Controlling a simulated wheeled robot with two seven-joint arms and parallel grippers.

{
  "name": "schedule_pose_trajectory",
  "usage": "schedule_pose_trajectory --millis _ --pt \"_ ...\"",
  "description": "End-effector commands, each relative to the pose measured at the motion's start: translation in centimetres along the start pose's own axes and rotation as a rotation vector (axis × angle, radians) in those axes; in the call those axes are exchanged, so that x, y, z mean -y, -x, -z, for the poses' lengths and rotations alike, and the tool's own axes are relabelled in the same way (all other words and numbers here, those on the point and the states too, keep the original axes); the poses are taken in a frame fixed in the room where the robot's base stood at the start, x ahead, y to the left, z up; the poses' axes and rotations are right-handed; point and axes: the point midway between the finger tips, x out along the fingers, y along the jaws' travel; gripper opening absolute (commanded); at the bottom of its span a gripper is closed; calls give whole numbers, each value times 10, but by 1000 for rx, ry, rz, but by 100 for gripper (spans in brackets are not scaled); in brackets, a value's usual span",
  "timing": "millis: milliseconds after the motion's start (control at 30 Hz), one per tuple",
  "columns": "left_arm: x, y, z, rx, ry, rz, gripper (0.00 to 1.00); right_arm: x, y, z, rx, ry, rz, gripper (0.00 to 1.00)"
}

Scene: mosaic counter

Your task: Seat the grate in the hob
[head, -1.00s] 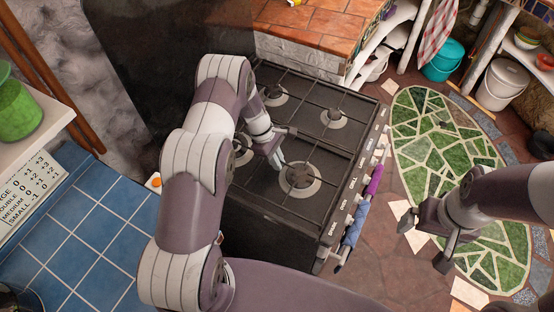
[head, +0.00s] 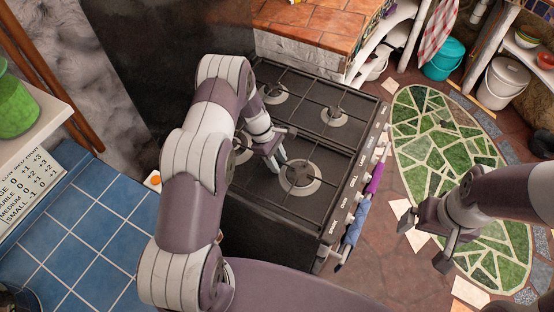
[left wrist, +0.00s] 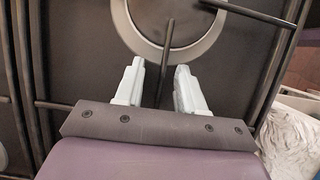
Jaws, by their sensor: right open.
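The black hob (head: 258,208) fills the middle of the head view, with dark grate bars over several round burners. The grate (head: 310,155) nearer me spans the front burners; I cannot tell whether it lies fully seated. My left gripper (head: 275,161) is low over this grate, just left of the front right burner (head: 300,178). In the left wrist view its two pale fingers (left wrist: 159,80) stand apart on either side of a grate bar (left wrist: 169,35), with gaps visible. My right gripper (head: 427,238) is open and empty, beyond the hob's right side.
A row of knobs and a rail with a purple and blue cloth (head: 361,213) line the hob's right edge. A blue tiled counter (head: 95,235) lies at the left and a terracotta tiled counter (head: 315,25) behind. A green mosaic (head: 440,150) covers the floor at right.

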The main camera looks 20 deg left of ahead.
Motion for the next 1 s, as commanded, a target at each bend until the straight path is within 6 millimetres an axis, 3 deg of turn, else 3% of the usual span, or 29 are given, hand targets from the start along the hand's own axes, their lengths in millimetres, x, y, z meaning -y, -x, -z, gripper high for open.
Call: schedule_pose_trajectory --millis 267,367,700,833,1000 --pt "2 -1 0 1 2 4 41 0 0 0 0 0 0 97" --pt "1 7 0 2 2 2 41 0 -3 0 0 0 0 97" --pt "0 94 1 -2 -1 -3 41 0 -21 -2 0 0 0 97" --pt "0 116 1 0 0 0 41 0 -24 -3 0 0 0 97" --pt "1 127 0 1 1 2 41 0 -24 -3 0 0 0 97"
